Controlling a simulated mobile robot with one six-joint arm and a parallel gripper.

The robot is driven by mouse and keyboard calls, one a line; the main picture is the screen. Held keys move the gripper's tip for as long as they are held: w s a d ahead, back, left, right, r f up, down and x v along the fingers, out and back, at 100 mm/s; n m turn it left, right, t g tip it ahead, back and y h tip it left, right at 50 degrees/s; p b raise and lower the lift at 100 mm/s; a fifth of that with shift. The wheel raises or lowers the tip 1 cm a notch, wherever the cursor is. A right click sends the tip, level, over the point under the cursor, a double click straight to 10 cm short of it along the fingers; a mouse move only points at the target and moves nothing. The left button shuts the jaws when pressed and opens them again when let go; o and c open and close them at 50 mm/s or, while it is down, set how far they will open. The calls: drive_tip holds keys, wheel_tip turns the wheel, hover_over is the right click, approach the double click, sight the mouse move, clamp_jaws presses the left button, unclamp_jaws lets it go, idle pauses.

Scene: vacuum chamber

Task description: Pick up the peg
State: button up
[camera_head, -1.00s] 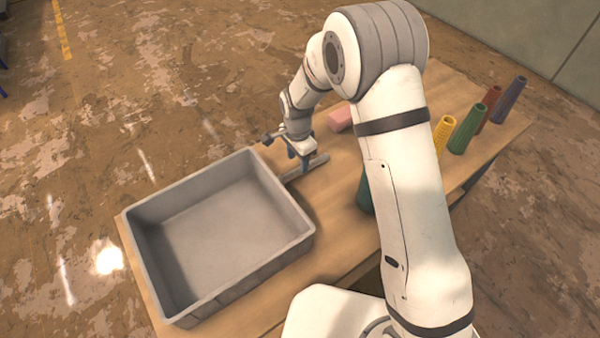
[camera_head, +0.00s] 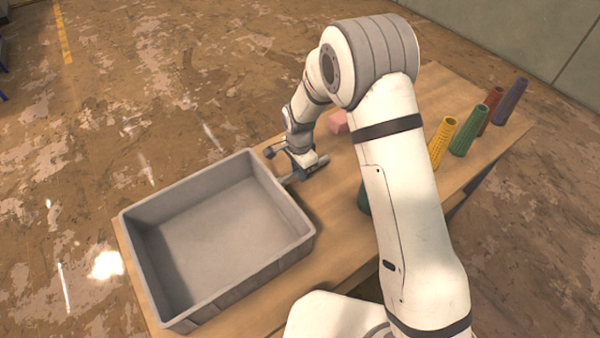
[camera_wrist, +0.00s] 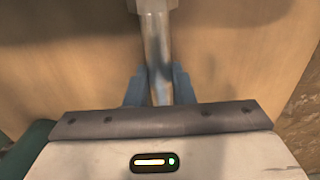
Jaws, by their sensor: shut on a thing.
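The peg is a grey metal rod with a wider, faceted head, and it shows between my fingers in the wrist view (camera_wrist: 157,48). My gripper (camera_wrist: 158,88) has its blue fingers shut on the rod, one on each side. In the head view my gripper (camera_head: 303,171) is low over the wooden table, just right of the grey bin. Part of the grey peg (camera_head: 290,179) shows beside the bin's wall. I cannot tell whether the peg touches the table.
The empty grey bin (camera_head: 285,262) stands on the table (camera_head: 345,240) at left. A pink block (camera_head: 338,122) lies behind my gripper. A dark green object (camera_head: 363,197) is partly hidden by my arm.

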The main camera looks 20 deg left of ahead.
clamp_jaws()
drive_tip(key=shift+r, duration=0.1)
